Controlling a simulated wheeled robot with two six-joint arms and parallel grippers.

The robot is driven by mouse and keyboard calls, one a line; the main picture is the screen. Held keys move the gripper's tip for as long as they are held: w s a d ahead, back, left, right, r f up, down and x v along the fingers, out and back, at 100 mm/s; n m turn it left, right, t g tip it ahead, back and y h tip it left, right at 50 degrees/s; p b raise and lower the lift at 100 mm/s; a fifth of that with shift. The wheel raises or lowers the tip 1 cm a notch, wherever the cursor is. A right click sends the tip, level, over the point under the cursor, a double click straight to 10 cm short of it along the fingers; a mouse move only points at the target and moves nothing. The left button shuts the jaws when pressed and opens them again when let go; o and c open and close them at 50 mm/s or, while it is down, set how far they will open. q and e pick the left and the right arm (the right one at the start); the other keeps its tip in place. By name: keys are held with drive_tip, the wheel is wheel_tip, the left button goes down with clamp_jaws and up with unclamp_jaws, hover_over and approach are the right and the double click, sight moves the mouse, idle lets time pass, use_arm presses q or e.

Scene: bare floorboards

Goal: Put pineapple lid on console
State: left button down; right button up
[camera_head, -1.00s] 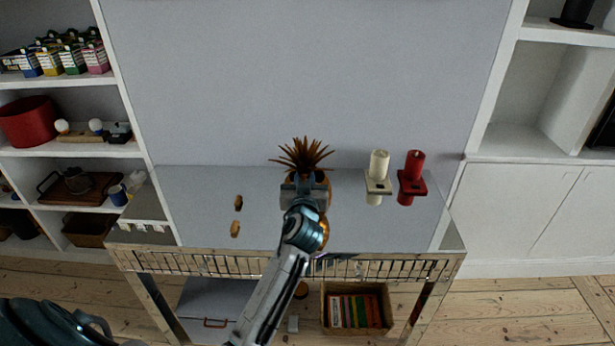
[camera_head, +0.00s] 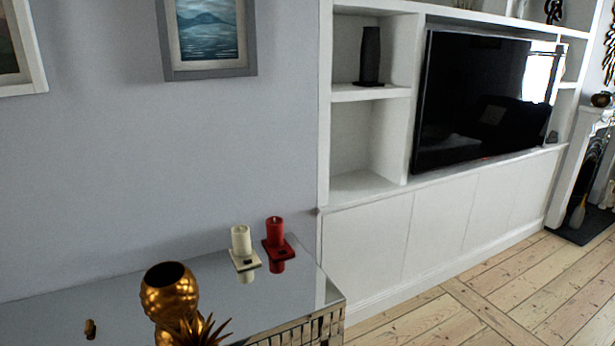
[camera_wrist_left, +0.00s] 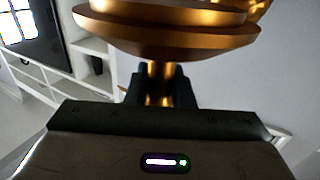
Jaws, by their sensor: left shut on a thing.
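The golden pineapple jar (camera_head: 168,290) stands on the mirrored console (camera_head: 215,271), its round dark mouth open at the top. The pineapple lid (camera_head: 197,331), with bronze spiky leaves, shows at the bottom edge of the head view, in front of the jar and partly cut off. In the left wrist view my left gripper (camera_wrist_left: 160,88) is shut on a narrow gold part of the lid, with broad stacked gold rims (camera_wrist_left: 168,30) just above the fingers. The left gripper is out of the head view. My right gripper is in neither view.
A white candle (camera_head: 241,240) and a red candle (camera_head: 275,232) stand on holders toward the console's right back. White cabinets (camera_head: 375,245) and a television (camera_head: 485,95) are to the right.

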use_arm(q)
drive_tip(key=s+d, duration=0.1)
drive_tip(key=s, duration=0.5)
drive_tip(key=shift+d+r+h+b, duration=0.15)
drive_tip(key=shift+r+h+b, duration=0.15)
drive_tip(key=shift+r, duration=0.05)
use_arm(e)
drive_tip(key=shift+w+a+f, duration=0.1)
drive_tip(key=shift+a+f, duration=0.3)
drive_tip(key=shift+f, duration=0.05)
use_arm(q)
drive_tip(key=shift+w, duration=0.1)
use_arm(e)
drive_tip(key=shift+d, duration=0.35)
